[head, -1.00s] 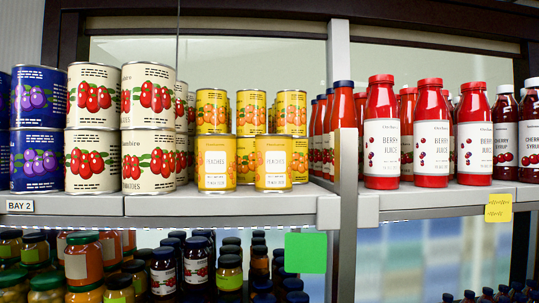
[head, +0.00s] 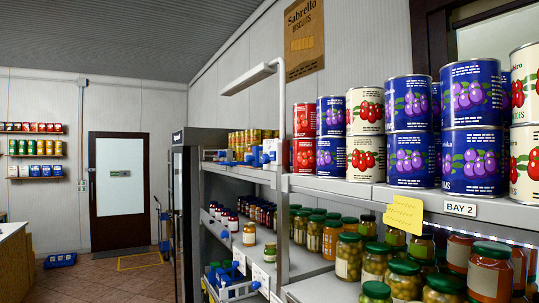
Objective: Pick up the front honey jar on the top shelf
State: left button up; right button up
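I cannot make out a honey jar on a top shelf in the head view. The top shelf (head: 345,187) of the near bay carries large red, blue and cream cans. The top shelf of the bay further left holds small yellow items (head: 250,138) and blue-and-white things (head: 272,152), too small to identify. A jar with amber contents (head: 249,235) stands on the lower shelf of that bay; I cannot tell what it is. Neither of my grippers is in view.
Green-lidded jars (head: 348,255) fill the shelf below the cans. A yellow note (head: 403,213) and a BAY 2 label (head: 461,209) are on the shelf edge. Open tiled floor (head: 115,280) lies at left, before a door (head: 118,190). A counter (head: 14,260) stands at far left.

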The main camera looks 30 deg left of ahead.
aim_at(248, 150)
jog(key=u, duration=1.05)
